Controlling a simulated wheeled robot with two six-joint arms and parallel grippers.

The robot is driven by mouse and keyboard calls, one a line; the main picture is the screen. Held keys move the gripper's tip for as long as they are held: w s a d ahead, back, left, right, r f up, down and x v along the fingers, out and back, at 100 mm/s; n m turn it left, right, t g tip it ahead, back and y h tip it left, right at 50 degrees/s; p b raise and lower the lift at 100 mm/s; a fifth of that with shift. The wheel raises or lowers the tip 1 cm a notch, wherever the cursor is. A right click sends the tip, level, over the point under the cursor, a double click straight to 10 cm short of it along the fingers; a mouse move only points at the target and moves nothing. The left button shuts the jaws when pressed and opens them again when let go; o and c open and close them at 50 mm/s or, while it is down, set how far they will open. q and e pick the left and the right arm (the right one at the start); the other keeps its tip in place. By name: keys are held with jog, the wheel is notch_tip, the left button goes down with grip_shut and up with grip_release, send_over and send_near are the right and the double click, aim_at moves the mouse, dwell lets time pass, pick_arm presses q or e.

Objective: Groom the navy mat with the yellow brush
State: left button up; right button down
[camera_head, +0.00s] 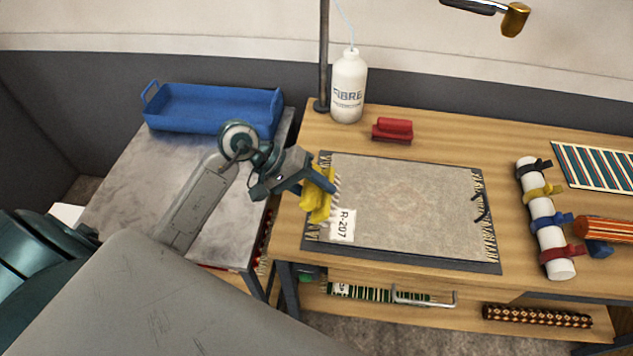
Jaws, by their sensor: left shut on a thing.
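My left gripper (322,184) is shut on the yellow brush (317,205). The brush is over the left end of a rug, by its pale fringe; whether its bristles touch the rug I cannot tell. The rug (410,205) lies flat on a dark board (400,257) on the wooden bench. Its face looks dull grey-beige, not navy, with fringes at its left and right ends. A white tag (343,224) reading R-207 lies at its lower left corner. My right gripper is out of view.
A red brush-like block (392,130) and a white FIBRE bottle (348,87) stand behind the rug, beside a dark post (323,55). A white roll with coloured straps (546,220) lies to the right. A blue tray (213,108) sits on the grey side table (135,180).

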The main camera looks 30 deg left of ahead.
pick_arm(q)
jog(key=shift+d, duration=0.35)
jog(key=shift+s+f, duration=0.1)
jog(key=shift+f, duration=0.15)
notch_tip(320, 180, down, 3)
jog(key=shift+a+r, duration=0.1)
jog(key=shift+a, duration=0.05)
jog(key=shift+f, duration=0.65)
